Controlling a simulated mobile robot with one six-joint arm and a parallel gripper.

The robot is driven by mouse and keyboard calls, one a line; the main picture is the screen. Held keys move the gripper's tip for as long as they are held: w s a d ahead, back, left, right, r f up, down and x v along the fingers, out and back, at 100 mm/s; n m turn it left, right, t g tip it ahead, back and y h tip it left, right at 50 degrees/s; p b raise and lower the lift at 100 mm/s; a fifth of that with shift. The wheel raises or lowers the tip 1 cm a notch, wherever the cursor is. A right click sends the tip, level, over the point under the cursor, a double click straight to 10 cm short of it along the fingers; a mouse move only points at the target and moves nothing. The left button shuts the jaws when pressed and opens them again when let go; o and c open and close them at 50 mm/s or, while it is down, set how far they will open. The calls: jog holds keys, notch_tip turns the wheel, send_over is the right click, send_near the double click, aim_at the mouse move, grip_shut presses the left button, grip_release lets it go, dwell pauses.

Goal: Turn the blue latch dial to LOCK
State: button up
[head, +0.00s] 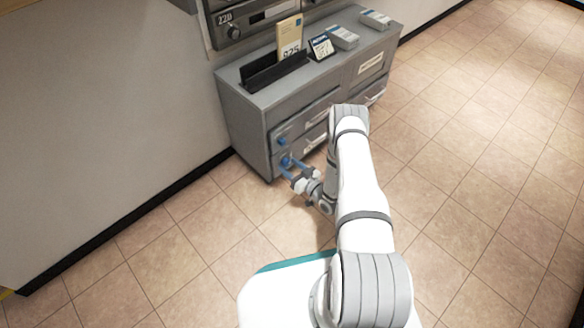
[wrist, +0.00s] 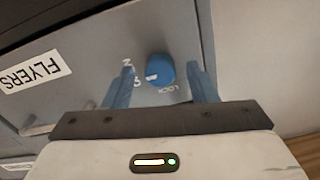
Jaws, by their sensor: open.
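The blue latch dial (wrist: 160,69) is on a grey drawer front in the wrist view, which shows the lettering upside down. It sits between the two blue fingers of my gripper (wrist: 164,72), with a visible gap on each side. The gripper is open. A white mark on the dial's left side points toward partly hidden lettering at the left finger, not at the word LOCK (wrist: 167,88) below the dial. In the head view my gripper (head: 287,168) is at the lower left drawer of the grey cabinet (head: 237,115); fingers and dial are hard to separate there.
A FLYERS label (wrist: 36,71) and a drawer handle (wrist: 45,127) lie left of the dial in the wrist view. Another blue knob (head: 282,141) is higher on the cabinet. A black tray (head: 275,74) and boxes (head: 341,37) stand on top. Tiled floor is clear around.

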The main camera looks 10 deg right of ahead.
jog(key=shift+c, duration=0.4)
jog(key=c, duration=0.9)
jog(key=n+p, duration=0.1)
jog(key=n, duration=0.7)
jog(key=shift+n+p, duration=0.3)
jog(key=shift+p, duration=0.1)
jog(key=n+p, duration=0.1)
jog(key=n, duration=0.3)
jog(key=shift+n, duration=0.3)
jog(key=n+p, duration=0.1)
jog(key=n, duration=0.3)
jog(key=shift+n, duration=0.3)
